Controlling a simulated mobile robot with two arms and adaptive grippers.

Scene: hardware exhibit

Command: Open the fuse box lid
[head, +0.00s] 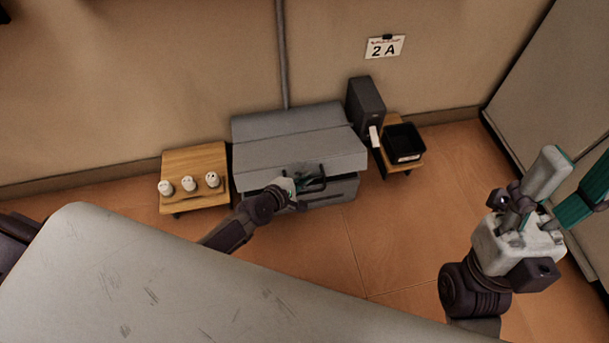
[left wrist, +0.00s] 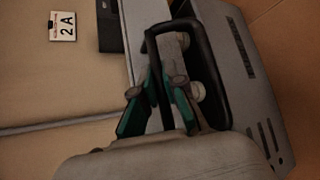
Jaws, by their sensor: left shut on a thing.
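The fuse box is a grey metal box (head: 300,145) on the floor against the wall. Its lid (head: 290,155) has a black loop handle (head: 318,172) at the front. A dark gap shows between the lid's front edge and the box body (head: 340,192), so the lid looks slightly raised. My left gripper (head: 300,184) is at the handle and shut on it. In the left wrist view, the black handle (left wrist: 212,82) passes between the teal fingers of this gripper (left wrist: 163,85). My right gripper (head: 574,170) is empty at the far right, its fingers apart.
A low wooden table (head: 195,160) with several white knobs (head: 189,184) stands left of the box. A dark grey case (head: 367,101) and a black tray (head: 401,141) stand at its right. A 2A sign (head: 384,47) hangs on the wall. Floor in front is clear.

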